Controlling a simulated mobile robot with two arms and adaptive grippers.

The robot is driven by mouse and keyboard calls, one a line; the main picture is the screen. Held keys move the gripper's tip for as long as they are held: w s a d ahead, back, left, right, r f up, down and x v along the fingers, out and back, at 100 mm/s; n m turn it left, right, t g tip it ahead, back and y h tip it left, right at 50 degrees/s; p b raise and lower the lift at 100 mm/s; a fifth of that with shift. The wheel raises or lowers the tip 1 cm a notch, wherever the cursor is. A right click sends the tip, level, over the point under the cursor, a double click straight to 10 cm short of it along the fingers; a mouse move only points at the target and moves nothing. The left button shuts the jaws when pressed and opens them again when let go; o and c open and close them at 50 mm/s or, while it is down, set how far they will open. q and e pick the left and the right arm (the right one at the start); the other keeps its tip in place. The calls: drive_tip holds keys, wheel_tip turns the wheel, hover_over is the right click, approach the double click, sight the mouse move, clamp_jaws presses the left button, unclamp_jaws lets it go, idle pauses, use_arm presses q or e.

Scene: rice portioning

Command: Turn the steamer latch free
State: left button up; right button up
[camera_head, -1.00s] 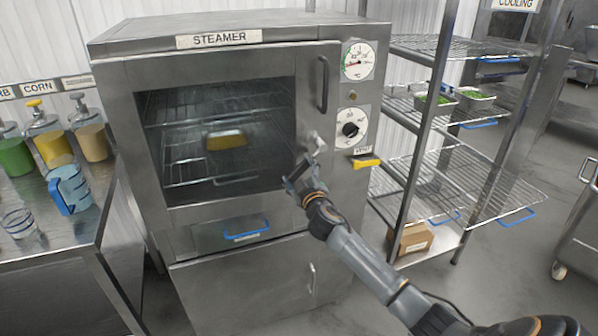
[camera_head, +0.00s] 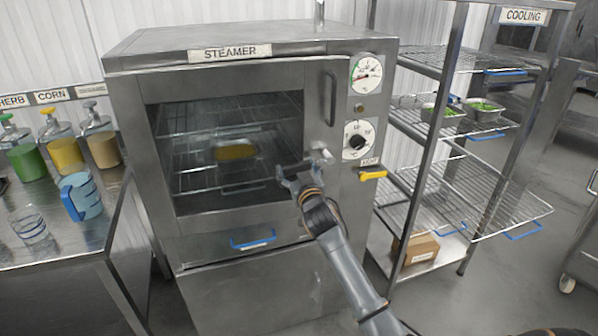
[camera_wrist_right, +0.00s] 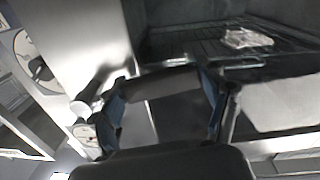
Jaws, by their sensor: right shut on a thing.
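The steamer (camera_head: 222,222) stands in the middle of the head view with its windowed door closed. Its latch (camera_head: 320,154) is at the door's right edge, below the vertical door handle (camera_head: 330,98). My right gripper (camera_head: 298,177) is at the latch, just left of its pale end, and is shut on it. In the wrist view the latch's pale round end (camera_wrist_right: 88,100) sticks out left of my right gripper (camera_wrist_right: 165,100). A dark bar lies between the fingers, which partly hide the latch. My left gripper is not in view.
A pan with yellow food (camera_head: 236,153) shows inside the steamer. A yellow vent handle (camera_head: 372,174) is close right of the latch. A wire cooling rack (camera_head: 490,190) stands at right. A counter (camera_head: 60,250) with a blue jug (camera_head: 82,196) stands at left.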

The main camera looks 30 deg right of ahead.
drive_tip(key=shift+a+r+m+p, duration=0.1)
drive_tip(key=shift+r+m+p, duration=0.25)
drive_tip(key=shift+r+m, duration=0.5)
drive_tip(key=o, duration=1.7)
drive_tip(key=shift+f, duration=0.1)
drive_tip(key=shift+s+a, duration=0.1)
drive_tip(key=shift+s, duration=0.25)
drive_tip(key=v, duration=1.1)
drive_tip(key=shift+s, duration=0.15)
